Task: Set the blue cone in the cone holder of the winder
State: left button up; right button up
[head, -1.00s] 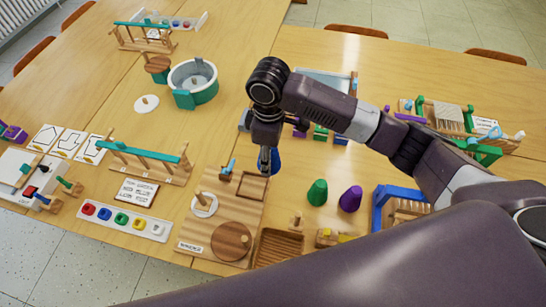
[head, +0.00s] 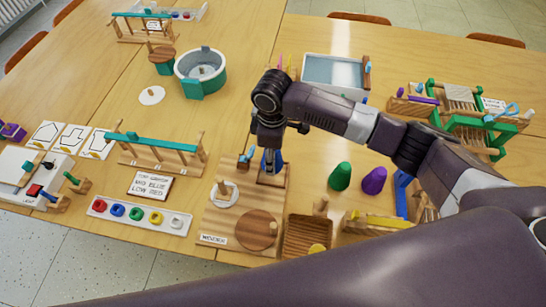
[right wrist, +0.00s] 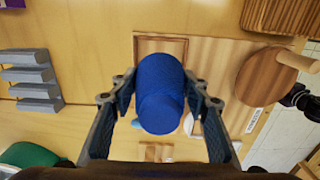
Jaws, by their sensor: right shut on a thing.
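The winder is a wooden board (head: 214,222) with a white disc (head: 223,194), a dark round wheel (head: 256,229) and a square cone holder (head: 272,180) at its far right corner. My right gripper (head: 268,148) is above the holder. It is shut on the blue cone (right wrist: 160,95), with one finger on each side. In the head view the cone is mostly hidden behind the gripper. In the right wrist view the square holder (right wrist: 148,42) shows partly behind the cone. I cannot tell whether the cone touches the holder. My left gripper is out of view.
A green cone (head: 340,177) and a purple cone (head: 374,180) stand right of the winder. A ribbed wooden tray (head: 307,236) sits close to its right. A strip of coloured pots (head: 139,216) and a text card (head: 151,187) lie to the left.

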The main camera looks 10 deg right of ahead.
jog(key=shift+f+b, duration=0.4)
jog(key=shift+f, duration=0.3)
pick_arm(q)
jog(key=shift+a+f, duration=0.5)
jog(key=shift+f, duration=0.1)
pick_arm(e)
jog(key=shift+d+r, duration=0.1)
jog(key=shift+r, duration=0.05)
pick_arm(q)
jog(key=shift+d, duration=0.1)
pick_arm(e)
jog(key=shift+p, duration=0.6)
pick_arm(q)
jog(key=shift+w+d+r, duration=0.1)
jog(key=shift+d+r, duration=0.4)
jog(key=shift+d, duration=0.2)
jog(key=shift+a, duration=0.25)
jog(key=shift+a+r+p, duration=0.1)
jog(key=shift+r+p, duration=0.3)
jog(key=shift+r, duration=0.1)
pick_arm(e)
jog(key=shift+f, duration=0.6)
pick_arm(q)
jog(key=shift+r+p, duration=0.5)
jog(key=shift+p, duration=0.1)
